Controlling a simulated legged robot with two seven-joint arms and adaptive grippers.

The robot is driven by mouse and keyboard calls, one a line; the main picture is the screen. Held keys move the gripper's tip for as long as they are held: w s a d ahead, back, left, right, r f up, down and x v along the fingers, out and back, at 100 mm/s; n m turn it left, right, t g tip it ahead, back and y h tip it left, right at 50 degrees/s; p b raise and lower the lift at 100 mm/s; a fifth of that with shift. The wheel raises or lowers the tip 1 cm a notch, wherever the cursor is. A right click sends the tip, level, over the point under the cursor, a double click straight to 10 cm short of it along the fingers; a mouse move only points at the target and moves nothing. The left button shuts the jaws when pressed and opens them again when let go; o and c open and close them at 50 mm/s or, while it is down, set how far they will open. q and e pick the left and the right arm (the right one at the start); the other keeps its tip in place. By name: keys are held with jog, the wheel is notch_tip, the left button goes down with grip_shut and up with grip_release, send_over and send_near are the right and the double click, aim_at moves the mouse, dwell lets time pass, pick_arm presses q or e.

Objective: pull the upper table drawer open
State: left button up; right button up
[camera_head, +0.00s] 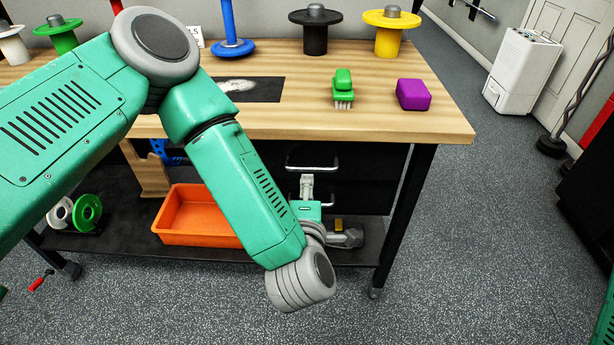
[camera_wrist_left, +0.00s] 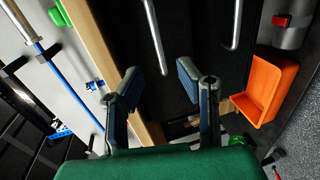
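The table (camera_head: 440,118) has a wooden top and black drawer fronts below it. The upper drawer (camera_head: 350,160) looks shut; its silver bar handle (camera_head: 312,167) sits just under the tabletop. My left gripper (camera_head: 307,180) is in front of the drawers, just below that handle, and partly hides the lower drawer. In the left wrist view the gripper (camera_wrist_left: 158,84) is open, its two fingers apart with nothing held. The upper handle (camera_wrist_left: 154,36) points down towards the gap between them; whether they touch is unclear. The lower handle (camera_wrist_left: 236,25) is to the right. My right gripper is out of view.
An orange bin (camera_head: 197,215) stands on the lower shelf, left of the drawers. A green brush (camera_head: 343,88) and a purple block (camera_head: 413,94) lie on the tabletop above. A black table leg (camera_head: 408,205) is right of the drawers. Open floor lies in front.

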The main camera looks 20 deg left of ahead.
aim_at(314, 169)
pick_arm(q)
jog(key=shift+v, duration=1.2)
jog(key=shift+d, duration=0.1)
jog(key=b+x, duration=0.2)
jog(key=x, duration=0.1)
jog(key=b+x, duration=0.2)
jog(key=x, duration=0.2)
jog(key=d+b+x, duration=0.1)
jog(key=b+x, duration=0.1)
jog(key=x, duration=0.2)
jog(key=shift+w+d, duration=0.1)
jog(key=shift+w, duration=0.25)
